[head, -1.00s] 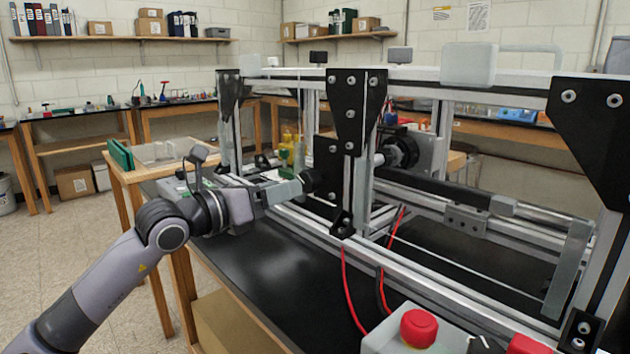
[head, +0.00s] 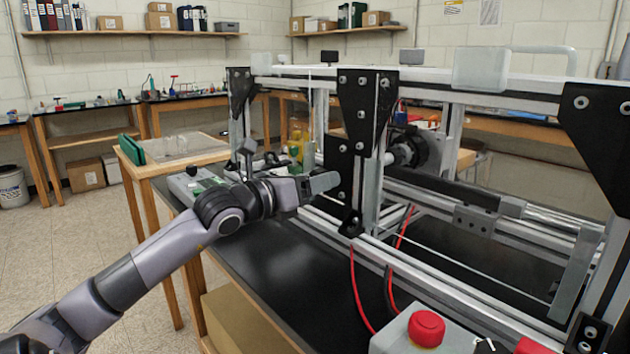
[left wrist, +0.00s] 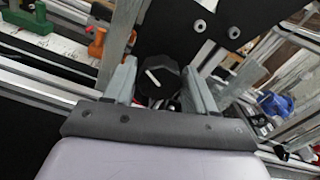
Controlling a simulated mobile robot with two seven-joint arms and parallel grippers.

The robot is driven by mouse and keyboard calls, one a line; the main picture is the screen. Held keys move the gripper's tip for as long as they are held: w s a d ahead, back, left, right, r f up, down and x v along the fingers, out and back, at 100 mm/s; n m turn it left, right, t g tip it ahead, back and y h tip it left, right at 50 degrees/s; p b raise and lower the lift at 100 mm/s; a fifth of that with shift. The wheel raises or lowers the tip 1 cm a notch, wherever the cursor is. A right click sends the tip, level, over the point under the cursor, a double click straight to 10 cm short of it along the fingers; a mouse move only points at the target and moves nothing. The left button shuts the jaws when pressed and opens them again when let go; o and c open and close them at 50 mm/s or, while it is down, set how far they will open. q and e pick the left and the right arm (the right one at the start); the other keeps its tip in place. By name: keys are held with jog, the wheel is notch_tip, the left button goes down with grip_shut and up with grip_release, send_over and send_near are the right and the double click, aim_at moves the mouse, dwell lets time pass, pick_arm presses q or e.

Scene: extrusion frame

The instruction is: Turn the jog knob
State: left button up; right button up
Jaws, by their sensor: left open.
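The jog knob (left wrist: 157,80) is black with a white pointer line, seen in the left wrist view on a black plate of the frame. In the head view my gripper hides it. My left gripper (left wrist: 160,72) is open, with one grey finger on each side of the knob. The pointer line slants. I cannot tell whether either finger touches the knob. In the head view the left gripper (head: 324,182) is up against the black plate (head: 338,170) on the near post. My right gripper is not in view.
The aluminium extrusion frame (head: 508,76) stands on a black tabletop (head: 290,268). A control box with a red button (head: 427,328) is at the front right. Red cables (head: 358,290) hang by the near rail. A side table (head: 172,160) stands at the left.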

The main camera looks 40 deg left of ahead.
pick_arm(q)
jog(key=c, duration=0.8)
